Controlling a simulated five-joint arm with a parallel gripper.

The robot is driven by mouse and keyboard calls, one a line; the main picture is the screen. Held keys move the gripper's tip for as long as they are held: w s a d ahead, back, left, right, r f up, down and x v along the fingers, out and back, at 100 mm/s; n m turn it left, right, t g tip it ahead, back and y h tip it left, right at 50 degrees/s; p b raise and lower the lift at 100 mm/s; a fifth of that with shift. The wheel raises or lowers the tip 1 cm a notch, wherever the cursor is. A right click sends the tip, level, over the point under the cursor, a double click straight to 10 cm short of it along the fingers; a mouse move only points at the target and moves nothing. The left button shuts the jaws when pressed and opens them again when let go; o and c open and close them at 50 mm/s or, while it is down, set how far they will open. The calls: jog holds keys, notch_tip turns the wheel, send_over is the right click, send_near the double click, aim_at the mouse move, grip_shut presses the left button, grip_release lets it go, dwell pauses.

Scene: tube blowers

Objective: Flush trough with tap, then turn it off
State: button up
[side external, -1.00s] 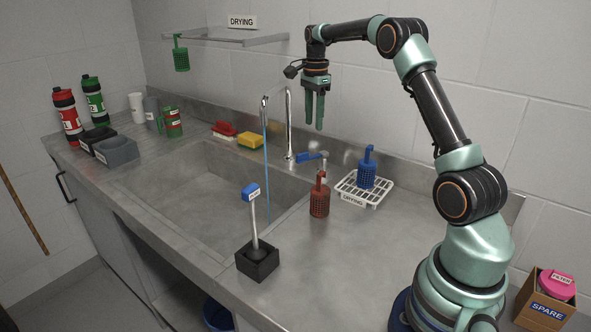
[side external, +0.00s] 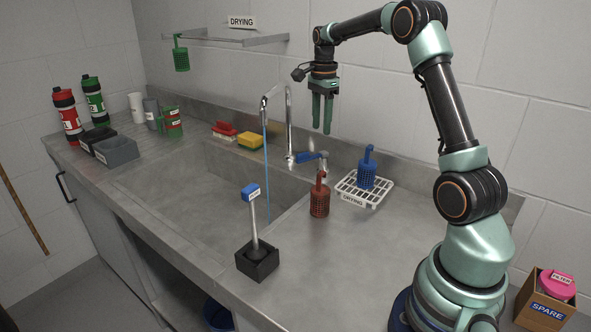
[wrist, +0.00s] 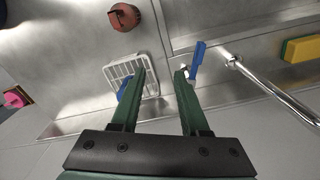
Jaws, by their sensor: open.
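The steel tap (side external: 289,125) stands at the back right edge of the trough, and a thin blue stream of water (side external: 267,165) falls from its spout. A blue tap lever (side external: 309,157) sits at its base; the lever also shows in the wrist view (wrist: 197,60). The steel trough (side external: 170,178) is sunk in the counter. My gripper (side external: 324,130) is open and empty, pointing down above and slightly right of the lever. In the wrist view my gripper (wrist: 165,75) has its fingers apart, the lever lying just beyond the right finger.
A white drying rack (side external: 348,196) holds a blue perforated holder (side external: 367,168) right of the lever. A red holder (side external: 319,197) stands in front. Red and yellow scrubbers (side external: 249,141) lie behind the trough.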

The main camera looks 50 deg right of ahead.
jog(key=shift+s, duration=0.15)
jog(key=shift+s+a, duration=0.25)
jog(key=shift+s, duration=0.25)
jog(key=shift+s+a, duration=0.2)
jog(key=shift+s, duration=0.3)
jog(key=shift+s, duration=0.1)
jog(key=shift+s+a, duration=0.2)
jog(key=shift+s, duration=0.3)
jog(key=shift+s+a, duration=0.2)
jog(key=shift+s, duration=0.25)
jog(key=shift+w, duration=0.1)
jog(key=shift+w+d, duration=0.25)
jog(key=shift+w, duration=0.4)
notch_tip(320, 180, up, 7)
dwell(0.4)
